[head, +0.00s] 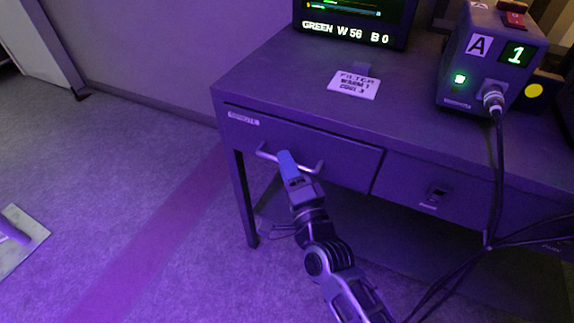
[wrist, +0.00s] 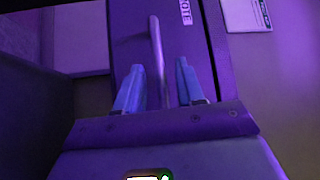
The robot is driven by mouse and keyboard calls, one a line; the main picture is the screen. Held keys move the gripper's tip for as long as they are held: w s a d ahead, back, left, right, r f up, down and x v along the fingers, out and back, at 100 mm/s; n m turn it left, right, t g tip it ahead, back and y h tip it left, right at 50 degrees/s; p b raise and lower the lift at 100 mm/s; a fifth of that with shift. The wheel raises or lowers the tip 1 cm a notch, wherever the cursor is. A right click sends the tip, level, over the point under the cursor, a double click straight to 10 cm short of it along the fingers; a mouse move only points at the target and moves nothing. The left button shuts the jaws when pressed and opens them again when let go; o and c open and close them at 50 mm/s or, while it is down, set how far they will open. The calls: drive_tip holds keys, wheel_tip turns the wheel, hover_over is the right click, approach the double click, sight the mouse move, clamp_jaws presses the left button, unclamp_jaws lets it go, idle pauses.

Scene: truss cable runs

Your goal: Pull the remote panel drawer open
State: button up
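The remote panel drawer (head: 345,161) is the left drawer of the desk, with a "REMOTE" label at its upper left. Its front looks about flush with the desk, so it appears closed. A pale bar handle (head: 266,153) runs across its front. My gripper (head: 285,157) is at the handle and hides its middle. In the wrist view, my gripper (wrist: 160,66) has its two blue fingers apart, with the handle (wrist: 155,42) lying between their tips. Neither finger visibly touches the bar. The drawer front (wrist: 185,45) shows behind it.
The desk top (head: 290,75) carries a filter card (head: 354,85), a monitor (head: 352,22) and a box marked A 1 (head: 490,55) with a hanging cable (head: 497,165). A second drawer (head: 425,190) is to the right. Floor to the left is mostly clear.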

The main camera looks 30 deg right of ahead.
drive_tip(key=shift+w, duration=0.1)
drive_tip(key=shift+c, duration=0.5)
clamp_jaws()
